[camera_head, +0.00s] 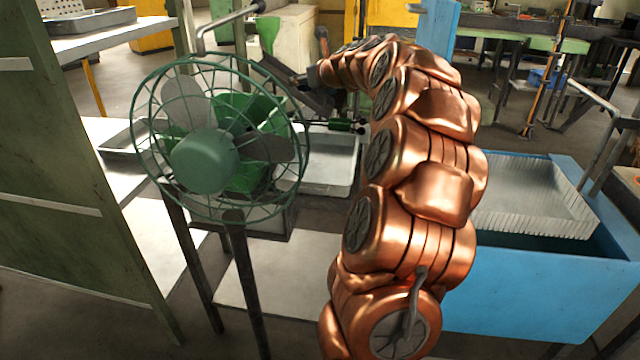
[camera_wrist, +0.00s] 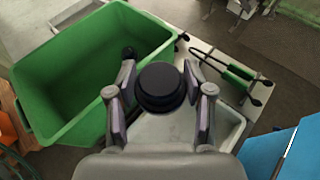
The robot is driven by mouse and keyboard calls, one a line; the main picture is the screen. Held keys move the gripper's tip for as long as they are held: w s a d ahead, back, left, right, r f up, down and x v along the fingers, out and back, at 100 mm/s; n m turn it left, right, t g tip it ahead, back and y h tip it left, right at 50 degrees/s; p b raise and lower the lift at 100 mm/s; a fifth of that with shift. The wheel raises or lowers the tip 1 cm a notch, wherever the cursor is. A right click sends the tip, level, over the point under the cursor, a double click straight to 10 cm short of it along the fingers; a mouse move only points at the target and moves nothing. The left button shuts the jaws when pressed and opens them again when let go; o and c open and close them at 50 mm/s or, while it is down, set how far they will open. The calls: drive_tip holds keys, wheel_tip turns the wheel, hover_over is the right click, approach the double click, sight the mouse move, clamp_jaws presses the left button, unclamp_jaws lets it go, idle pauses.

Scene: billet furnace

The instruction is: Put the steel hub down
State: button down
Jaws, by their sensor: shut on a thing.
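The steel hub (camera_wrist: 160,88) is a dark round piece, seen from above in the wrist view. My gripper (camera_wrist: 160,110) is shut on it, with a finger on each side. Below the hub is a pale, shallow tray (camera_wrist: 226,127); I cannot tell how far above it the hub is. I cannot make out the hub there.
A deep green bin (camera_wrist: 60,75) is left of my gripper. Green-handled tongs (camera_wrist: 238,72) lie to its right. In the head view, the caged fan (camera_head: 205,160) stands front left, and a blue tank (camera_head: 540,290) stands right of my arm.

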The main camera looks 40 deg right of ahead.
drive_tip(key=m+h+b, duration=0.1)
drive_tip(key=h+b, duration=0.1)
drive_tip(key=b, duration=0.7)
hover_over(310, 164)
wheel_tip(310, 164, down, 13)
drive_tip(key=shift+g, duration=0.4)
wheel_tip(310, 164, down, 10)
drive_tip(key=b, duration=0.3)
drive_tip(key=shift+s+r, duration=0.1)
drive_tip(key=shift+s, duration=0.05)
drive_tip(key=shift+c, duration=2.2)
unclamp_jaws()
drive_tip(key=shift+s+a+r, duration=0.1)
drive_tip(key=shift+s, duration=0.05)
drive_tip(key=p+v, duration=0.2)
drive_tip(key=v, duration=0.9)
drive_tip(key=shift+s+r, duration=0.15)
drive_tip(key=shift+s, duration=0.2)
